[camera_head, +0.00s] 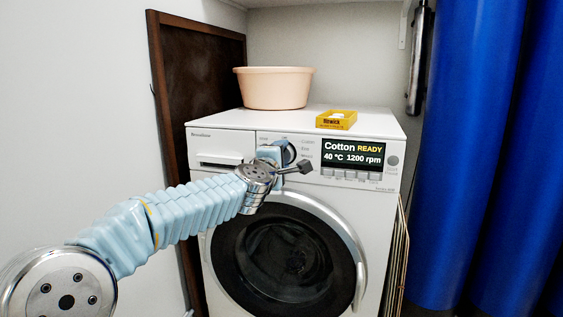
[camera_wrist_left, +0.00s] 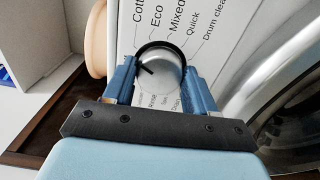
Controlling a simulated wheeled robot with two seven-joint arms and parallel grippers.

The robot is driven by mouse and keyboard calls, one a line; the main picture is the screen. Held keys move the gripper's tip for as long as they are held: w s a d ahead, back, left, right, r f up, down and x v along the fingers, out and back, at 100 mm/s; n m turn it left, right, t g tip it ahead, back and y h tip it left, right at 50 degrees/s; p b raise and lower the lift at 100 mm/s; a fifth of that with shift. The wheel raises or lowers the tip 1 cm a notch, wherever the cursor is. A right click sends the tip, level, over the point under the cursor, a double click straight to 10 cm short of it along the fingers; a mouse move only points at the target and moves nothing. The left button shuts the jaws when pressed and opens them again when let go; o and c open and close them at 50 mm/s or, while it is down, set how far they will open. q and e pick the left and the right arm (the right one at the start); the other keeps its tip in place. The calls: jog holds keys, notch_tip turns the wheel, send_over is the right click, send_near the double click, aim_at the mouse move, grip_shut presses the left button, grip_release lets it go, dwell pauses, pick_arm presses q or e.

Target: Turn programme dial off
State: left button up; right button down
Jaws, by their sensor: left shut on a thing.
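The programme dial (camera_head: 290,153) is on the front panel of the white washing machine (camera_head: 225,142), left of its display (camera_head: 352,153), which reads "Cotton READY 40 °C 1200 rpm". In the left wrist view the dial (camera_wrist_left: 162,62) shows a pale face, a black ring and a short dark pointer mark. Printed programme names surround it, including Eco, Mixed, Quick and Drum clean. My left gripper (camera_head: 284,155) is at the dial, its blue fingers on opposite sides, shut on it; they also show in the left wrist view (camera_wrist_left: 161,78). My arm partly hides the dial in the head view.
A peach basin (camera_head: 274,88) and a yellow box (camera_head: 337,119) stand on the machine's top. The round door (camera_head: 285,250) is below the panel. A dark wooden board (camera_head: 200,60) leans at the left, and blue cylinders (camera_head: 470,150) stand at the right.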

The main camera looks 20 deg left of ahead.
pick_arm(q)
jog(key=n+b, duration=0.1)
jog(key=n, duration=0.4)
dwell(0.5)
jog(key=o, duration=1)
jog(key=shift+o, duration=0.2)
jog(key=shift+s, duration=0.1)
jog(key=s+b, duration=0.1)
jog(key=s, duration=1.2)
jog(key=shift+s+a, duration=0.25)
jog(key=shift+s, duration=0.05)
